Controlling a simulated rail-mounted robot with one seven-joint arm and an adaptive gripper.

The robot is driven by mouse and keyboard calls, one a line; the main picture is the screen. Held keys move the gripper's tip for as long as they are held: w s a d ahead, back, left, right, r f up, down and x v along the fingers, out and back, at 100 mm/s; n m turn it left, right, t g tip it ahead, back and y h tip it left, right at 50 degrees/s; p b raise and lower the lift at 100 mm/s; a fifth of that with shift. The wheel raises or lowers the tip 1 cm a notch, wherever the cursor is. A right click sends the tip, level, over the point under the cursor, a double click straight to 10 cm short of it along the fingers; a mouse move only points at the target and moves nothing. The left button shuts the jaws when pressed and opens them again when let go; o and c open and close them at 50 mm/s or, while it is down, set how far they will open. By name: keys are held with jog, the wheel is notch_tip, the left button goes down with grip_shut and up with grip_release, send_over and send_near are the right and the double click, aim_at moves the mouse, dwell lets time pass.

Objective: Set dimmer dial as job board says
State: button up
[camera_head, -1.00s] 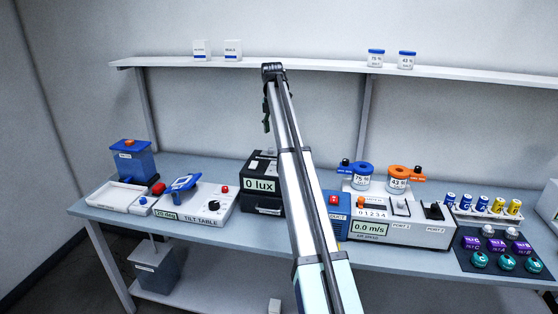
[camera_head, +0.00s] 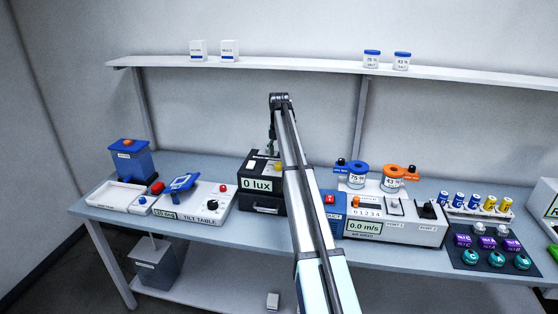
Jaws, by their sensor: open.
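The black box with a "0 lux" display (camera_head: 255,185) stands on the bench left of my arm. A small yellow part (camera_head: 278,165) and a pale label (camera_head: 251,166) show on its top, too small to identify. I cannot make out which part is the dimmer dial; my arm hides the box's right side. My gripper (camera_head: 271,146) hangs above the back of the box, small and dark, open, with nothing visible in it. I cannot tell whether it touches the box. No job board is readable in this view.
Left of the box is the tilt table (camera_head: 205,215) with a black knob. A wall shelf (camera_head: 300,66) runs behind, above the bench.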

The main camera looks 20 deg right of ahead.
aim_at(279, 164)
jog(key=shift+f+p, duration=0.5)
jog(key=shift+f, duration=1.7)
jog(key=c, duration=1.1)
